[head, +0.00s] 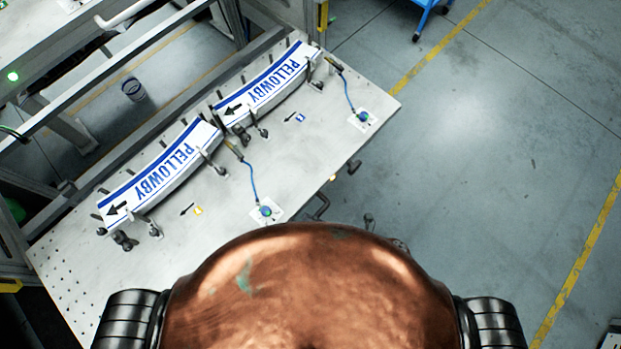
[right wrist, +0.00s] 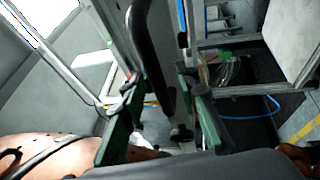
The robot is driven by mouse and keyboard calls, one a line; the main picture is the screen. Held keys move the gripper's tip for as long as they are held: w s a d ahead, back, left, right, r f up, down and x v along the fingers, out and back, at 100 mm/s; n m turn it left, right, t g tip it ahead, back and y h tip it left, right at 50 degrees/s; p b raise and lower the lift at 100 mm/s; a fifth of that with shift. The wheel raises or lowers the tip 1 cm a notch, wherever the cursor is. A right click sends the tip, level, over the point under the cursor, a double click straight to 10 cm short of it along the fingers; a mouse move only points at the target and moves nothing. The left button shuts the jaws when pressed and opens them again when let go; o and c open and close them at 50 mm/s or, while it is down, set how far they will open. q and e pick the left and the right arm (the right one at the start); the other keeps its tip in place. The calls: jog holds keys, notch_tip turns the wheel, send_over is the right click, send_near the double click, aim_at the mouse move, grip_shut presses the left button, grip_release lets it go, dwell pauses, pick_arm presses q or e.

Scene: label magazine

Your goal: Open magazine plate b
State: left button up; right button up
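Two label magazines lie end to end on the grey table in the head view. The left magazine (head: 160,172) and the right magazine (head: 268,84) each hold a curved white strip reading PELLOWBY, with blue edging and a black arrow. A yellow mark (head: 198,210) lies before the left one and a blue mark (head: 300,118) before the right one. Their letters are too small to read, so I cannot tell which is b. My right gripper (right wrist: 160,95) shows in the right wrist view with its green-edged fingers apart and nothing clearly between the pads. My left gripper is not visible.
Blue cables run to round fittings, one near the table's front edge (head: 265,212) and one at its right corner (head: 362,117). Metal frame rails (head: 110,75) stand behind the table. My copper-coloured body hides part of the front.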

jog(key=shift+d, duration=0.1)
jog(key=v, duration=1.1)
jog(key=shift+s+d, duration=0.2)
jog(key=shift+d, duration=0.2)
